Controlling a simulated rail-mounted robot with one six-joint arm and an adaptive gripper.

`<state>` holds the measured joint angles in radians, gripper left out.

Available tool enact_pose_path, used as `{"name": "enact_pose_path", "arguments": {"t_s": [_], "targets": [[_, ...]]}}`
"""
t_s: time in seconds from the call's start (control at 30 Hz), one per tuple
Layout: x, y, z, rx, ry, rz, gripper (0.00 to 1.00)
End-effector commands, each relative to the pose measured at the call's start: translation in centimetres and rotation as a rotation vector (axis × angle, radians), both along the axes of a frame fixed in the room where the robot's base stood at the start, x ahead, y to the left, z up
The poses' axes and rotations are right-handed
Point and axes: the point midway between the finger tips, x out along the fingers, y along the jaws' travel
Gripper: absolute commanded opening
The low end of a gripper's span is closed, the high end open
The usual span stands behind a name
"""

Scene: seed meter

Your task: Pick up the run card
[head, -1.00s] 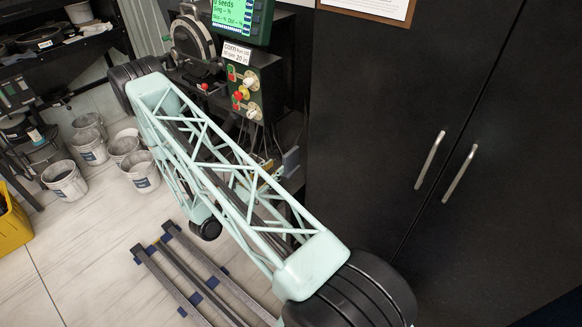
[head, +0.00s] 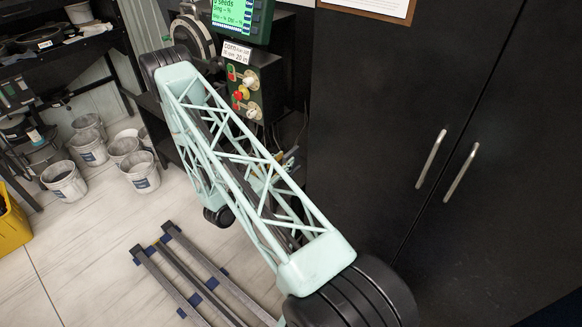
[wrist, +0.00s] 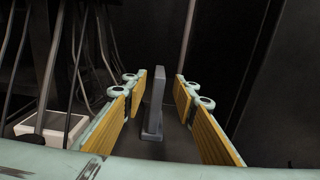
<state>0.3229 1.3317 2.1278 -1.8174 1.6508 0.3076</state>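The run card (head: 237,50) is a small white card with printed text including "corn" and "20 in". In the head view it stands at the top of the control box, below the green display. I do not make it out in the wrist view. My gripper (wrist: 161,88) is open in the wrist view, with a yellow pad on each finger. A grey upright post (wrist: 158,98) with a foot shows between the fingers, and I cannot tell how far ahead it is. In the head view my own arm largely hides the gripper, which is low and right of the card.
The control box (head: 239,88) has coloured knobs and cables hanging below. The green display (head: 232,12) is above it. A black cabinet (head: 400,110) with two handles fills the right. Cables (wrist: 75,50) and a white block (wrist: 50,128) are left in the wrist view.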

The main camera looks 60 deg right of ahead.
Motion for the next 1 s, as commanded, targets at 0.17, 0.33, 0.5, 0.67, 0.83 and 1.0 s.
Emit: {"name": "enact_pose_path", "arguments": {"t_s": [0.17, 0.33, 0.5, 0.67, 0.83, 1.0], "targets": [[0.0, 0.0, 0.0, 0.0, 0.0, 0.0, 0.26], [0.0, -0.2, 0.0, 0.0, 0.0, -0.001, 0.26], [-0.1, -1.0, -0.1, 0.0, -0.001, -0.002, 0.26], [-0.1, -2.4, -0.2, 0.0, -0.002, -0.002, 0.26], [-0.1, -3.9, -0.1, 0.0, -0.001, -0.002, 0.26], [-0.2, -4.9, -0.1, 0.0, -0.002, -0.002, 0.26]]}}
